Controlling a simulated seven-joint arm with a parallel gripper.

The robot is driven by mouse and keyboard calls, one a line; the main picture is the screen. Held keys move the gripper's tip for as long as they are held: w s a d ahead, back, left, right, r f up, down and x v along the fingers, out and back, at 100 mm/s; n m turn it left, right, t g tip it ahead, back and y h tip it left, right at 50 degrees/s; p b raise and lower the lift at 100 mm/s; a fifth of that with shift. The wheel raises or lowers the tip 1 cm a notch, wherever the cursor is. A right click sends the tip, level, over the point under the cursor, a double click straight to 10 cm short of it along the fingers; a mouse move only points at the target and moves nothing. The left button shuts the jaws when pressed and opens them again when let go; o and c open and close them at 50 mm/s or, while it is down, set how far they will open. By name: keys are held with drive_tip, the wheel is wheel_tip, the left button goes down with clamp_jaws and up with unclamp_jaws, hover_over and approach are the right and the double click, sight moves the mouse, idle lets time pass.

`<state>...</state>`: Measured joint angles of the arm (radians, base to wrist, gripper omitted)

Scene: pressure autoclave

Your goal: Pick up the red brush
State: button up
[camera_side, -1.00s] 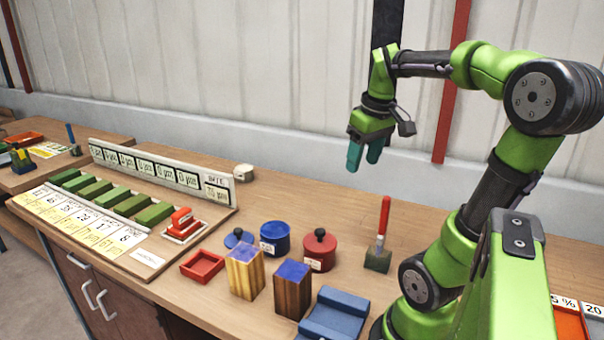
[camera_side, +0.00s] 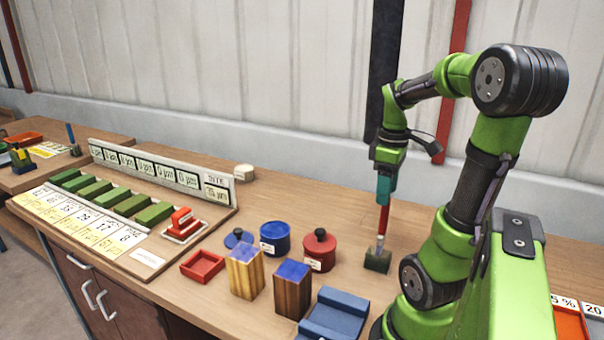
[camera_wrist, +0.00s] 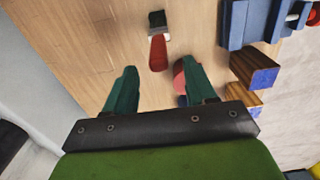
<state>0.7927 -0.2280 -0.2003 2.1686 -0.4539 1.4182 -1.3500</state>
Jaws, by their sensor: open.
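The red brush (camera_side: 383,222) stands upright in a small dark block (camera_side: 378,261) on the wooden bench. In the wrist view the brush's red handle (camera_wrist: 158,52) points toward the camera, ahead of the fingertips and centred between them. My gripper (camera_side: 385,200) is right above the brush, pointing down, with its teal fingers at the top of the handle. In the wrist view my gripper (camera_wrist: 155,85) is open, with a clear gap between the fingers. From the side view I cannot tell whether the fingers touch the handle.
A red lidded pot (camera_side: 319,251) and a blue pot (camera_side: 275,239) stand left of the brush. Two wooden blocks with blue tops (camera_side: 292,288) and a blue cradle (camera_side: 335,314) are nearer the front. The bench behind the brush is clear.

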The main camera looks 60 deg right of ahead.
hover_over(382, 234)
drive_tip(key=d, duration=0.1)
wheel_tip(382, 234, down, 7)
drive_tip(key=shift+w+d+r, duration=0.1)
drive_tip(key=shift+r, duration=0.1)
clamp_jaws()
